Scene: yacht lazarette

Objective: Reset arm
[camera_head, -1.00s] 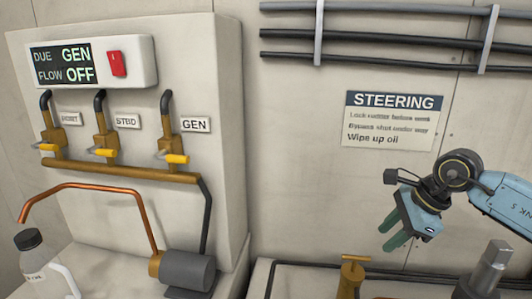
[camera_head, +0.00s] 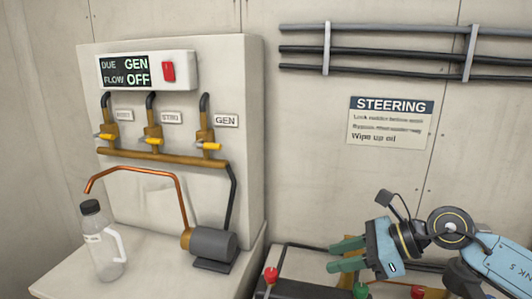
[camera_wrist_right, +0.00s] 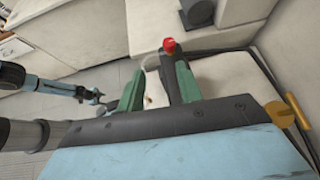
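My right gripper (camera_head: 334,255) has green fingers that point left in the head view, over the low unit at the lower right. Its fingers also show in the right wrist view (camera_wrist_right: 153,85), where they stand apart with nothing held between them. A red knob (camera_wrist_right: 169,45) shows just past the fingertips in that view. A blue and dark arm at the left of the wrist view, which looks like my left one, ends in a small dark gripper (camera_wrist_right: 93,97). Its fingers are too small to read. My left gripper is not in the head view.
A white panel (camera_head: 250,70) carries a display reading DUE GEN, FLOW OFF, a red switch (camera_head: 168,72) and yellow-handled valves. A copper pipe (camera_head: 135,172), a pump (camera_head: 213,243) and a clear bottle (camera_head: 102,250) stand left. Red knobs (camera_head: 271,275) and a green knob (camera_head: 360,290) show low down.

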